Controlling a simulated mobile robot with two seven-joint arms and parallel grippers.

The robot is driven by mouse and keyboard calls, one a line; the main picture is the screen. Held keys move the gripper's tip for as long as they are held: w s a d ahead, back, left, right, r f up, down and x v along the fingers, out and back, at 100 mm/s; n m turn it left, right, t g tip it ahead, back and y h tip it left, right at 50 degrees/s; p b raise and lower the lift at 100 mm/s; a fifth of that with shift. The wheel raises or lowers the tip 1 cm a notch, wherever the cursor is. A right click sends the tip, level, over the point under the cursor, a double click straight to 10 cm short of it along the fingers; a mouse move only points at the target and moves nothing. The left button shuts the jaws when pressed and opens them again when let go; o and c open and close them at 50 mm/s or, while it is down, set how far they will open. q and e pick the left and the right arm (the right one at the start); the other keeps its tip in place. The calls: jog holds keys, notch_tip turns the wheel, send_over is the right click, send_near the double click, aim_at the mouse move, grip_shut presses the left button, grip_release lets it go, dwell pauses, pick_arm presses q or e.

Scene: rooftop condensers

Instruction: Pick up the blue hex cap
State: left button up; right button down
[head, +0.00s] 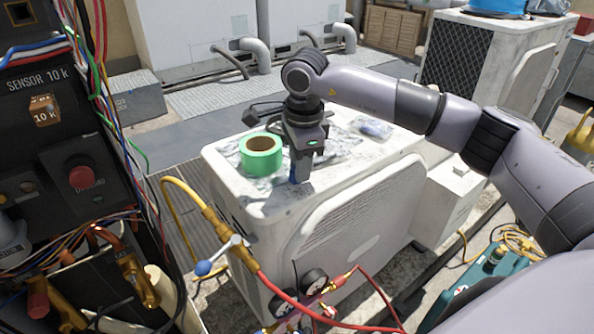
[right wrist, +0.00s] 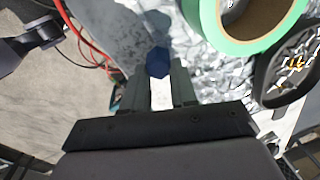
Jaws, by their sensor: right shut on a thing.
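The blue hex cap (right wrist: 157,62) shows in the right wrist view between the fingertips of my right gripper (right wrist: 158,82), which is shut on it. In the head view my right gripper (head: 301,168) points down over the top of the near white condenser (head: 285,207), just right of the green tape roll. A small part of the blue cap (head: 293,172) shows there at the fingers; the rest is hidden. I cannot tell whether the cap is clear of the surface. My left gripper is not in view.
The green tape roll (head: 261,154) stands close beside my right gripper. A clear packet (head: 371,128) lies to the right on the condenser top. A control panel with wires (head: 81,177) fills the left. Gauges and red hoses (head: 314,281) are at the front.

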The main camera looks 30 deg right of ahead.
jog(key=shift+r, duration=0.1)
notch_tip(320, 180, up, 20)
jog(key=p, duration=0.2)
dwell(0.3)
jog(key=c, duration=1.8)
grip_release()
grip_shut()
